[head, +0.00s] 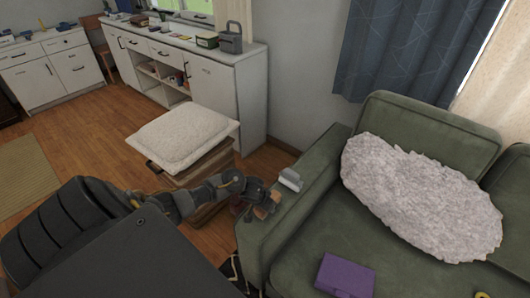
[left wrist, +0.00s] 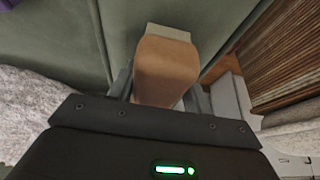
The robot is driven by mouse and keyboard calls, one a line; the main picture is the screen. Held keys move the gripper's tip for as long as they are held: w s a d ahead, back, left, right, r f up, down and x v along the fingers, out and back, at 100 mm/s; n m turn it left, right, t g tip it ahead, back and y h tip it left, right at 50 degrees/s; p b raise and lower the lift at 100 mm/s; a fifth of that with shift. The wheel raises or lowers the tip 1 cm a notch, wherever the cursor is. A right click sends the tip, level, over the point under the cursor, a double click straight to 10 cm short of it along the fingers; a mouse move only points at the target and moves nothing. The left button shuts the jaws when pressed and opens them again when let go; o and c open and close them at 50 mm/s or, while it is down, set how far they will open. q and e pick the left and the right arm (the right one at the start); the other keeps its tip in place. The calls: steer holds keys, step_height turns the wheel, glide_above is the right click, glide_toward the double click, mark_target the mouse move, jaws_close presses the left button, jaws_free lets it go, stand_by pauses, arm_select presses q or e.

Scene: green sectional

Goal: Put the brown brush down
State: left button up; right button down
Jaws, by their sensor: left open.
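The brown brush (left wrist: 165,72) shows in the left wrist view, with a brown body and a pale strip at its far end. It lies between the two fingers of my left gripper (left wrist: 160,85), which is open around it. In the head view my left gripper (head: 265,203) is at the green sofa's left armrest (head: 290,215), with a bit of brown showing at its fingers. I cannot tell whether the brush rests on the armrest or whether a finger touches it. My right gripper is not in view.
A small grey-white object (head: 290,180) is at the armrest by my gripper. A purple box (head: 345,275) and a fluffy pale throw (head: 420,197) lie on the sofa. A cushioned wooden stand (head: 183,138) is left of the armrest. White cabinets (head: 210,85) line the wall.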

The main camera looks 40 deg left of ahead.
arm_select(q)
steer(key=shift+s+d+f, duration=0.55)
steer(key=shift+f, duration=0.15)
steer(key=shift+w+r+p, duration=0.2)
steer(key=shift+r+p, duration=0.1)
steer(key=shift+r, duration=0.25)
steer(key=p+v, duration=0.1)
steer(key=v, duration=0.2)
steer(key=p+v, duration=0.2)
steer(key=v, duration=0.2)
steer(key=p+v, duration=0.1)
steer(key=v, duration=0.2)
steer(key=shift+w+a+r, duration=0.3)
steer(key=shift+a+r, duration=0.1)
steer(key=shift+p+v, duration=0.55)
steer(key=shift+v, duration=0.3)
